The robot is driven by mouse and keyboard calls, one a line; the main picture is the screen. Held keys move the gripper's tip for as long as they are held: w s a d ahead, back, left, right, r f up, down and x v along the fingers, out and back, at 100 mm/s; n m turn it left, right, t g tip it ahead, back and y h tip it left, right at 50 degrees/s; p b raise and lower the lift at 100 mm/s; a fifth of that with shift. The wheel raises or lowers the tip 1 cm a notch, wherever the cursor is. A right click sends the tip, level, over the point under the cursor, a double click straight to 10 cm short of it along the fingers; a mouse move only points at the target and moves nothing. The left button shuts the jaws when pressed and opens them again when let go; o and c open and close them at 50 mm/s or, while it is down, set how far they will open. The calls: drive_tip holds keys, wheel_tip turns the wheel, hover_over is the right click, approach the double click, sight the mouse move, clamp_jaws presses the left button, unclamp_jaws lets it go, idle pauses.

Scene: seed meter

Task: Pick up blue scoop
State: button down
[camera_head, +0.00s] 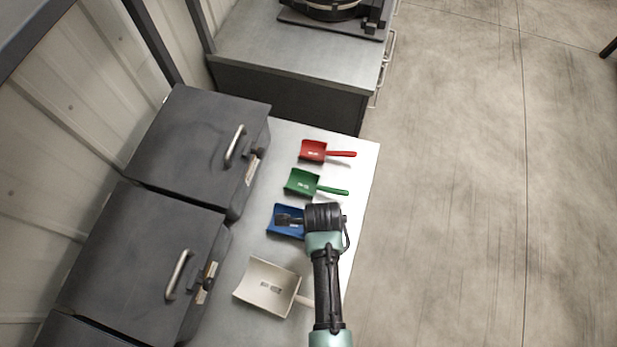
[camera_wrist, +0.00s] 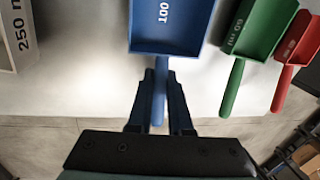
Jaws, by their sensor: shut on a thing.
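The blue scoop (camera_head: 284,222) lies on the light table between the green scoop and the white scoop. In the wrist view the blue scoop (camera_wrist: 172,28) is at the top middle, with its handle running down between my fingers. My gripper (camera_wrist: 158,98) is shut on that handle. In the head view my gripper (camera_head: 300,218) and wrist cover the handle and part of the scoop's pan. I cannot tell whether the scoop is touching the table or slightly raised.
A green scoop (camera_head: 302,182) and a red scoop (camera_head: 313,151) lie beyond the blue one, and a larger white scoop (camera_head: 268,286) lies on the near side. Dark lidded bins (camera_head: 200,140) with metal handles stand along the left. Open floor (camera_head: 470,190) is to the right.

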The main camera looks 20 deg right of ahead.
drive_tip(key=shift+r, duration=0.15)
wheel_tip(320, 180, up, 10)
drive_tip(key=shift+f+b, duration=0.15)
drive_tip(key=shift+b, duration=0.3)
drive_tip(key=c, duration=1.4)
unclamp_jaws()
clamp_jaws()
